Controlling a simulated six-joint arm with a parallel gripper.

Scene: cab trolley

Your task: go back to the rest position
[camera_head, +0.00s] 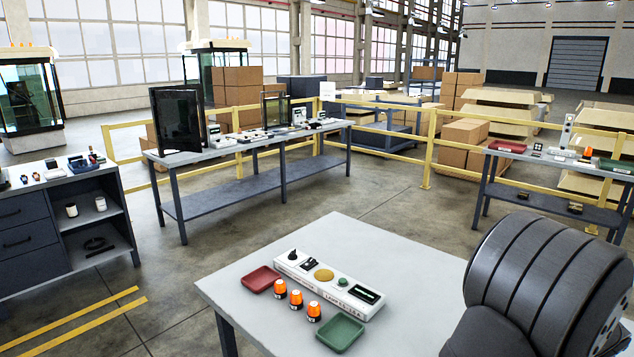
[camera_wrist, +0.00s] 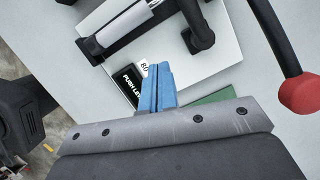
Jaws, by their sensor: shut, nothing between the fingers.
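My gripper (camera_wrist: 158,75) shows in the wrist view with its two blue fingers together and nothing between them. Its fingertips are over or beside a black label reading "PUSH LE…" (camera_wrist: 130,82), partly covered by the fingers. A white panel (camera_wrist: 222,45) with dark bar-like parts lies beyond them. A dark curved rod with a red knob (camera_wrist: 300,93) is at the right. I cannot tell the exact gap from fingers to panel. In the head view my dark arm fills the lower right, and the gripper is not visible there.
In the head view a light table (camera_head: 240,287) holds a white control box (camera_head: 318,283), a red tray (camera_head: 262,279), a green tray (camera_head: 341,334) and three orange beacons (camera_head: 296,299). Other benches stand behind, by a yellow railing (camera_head: 427,150).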

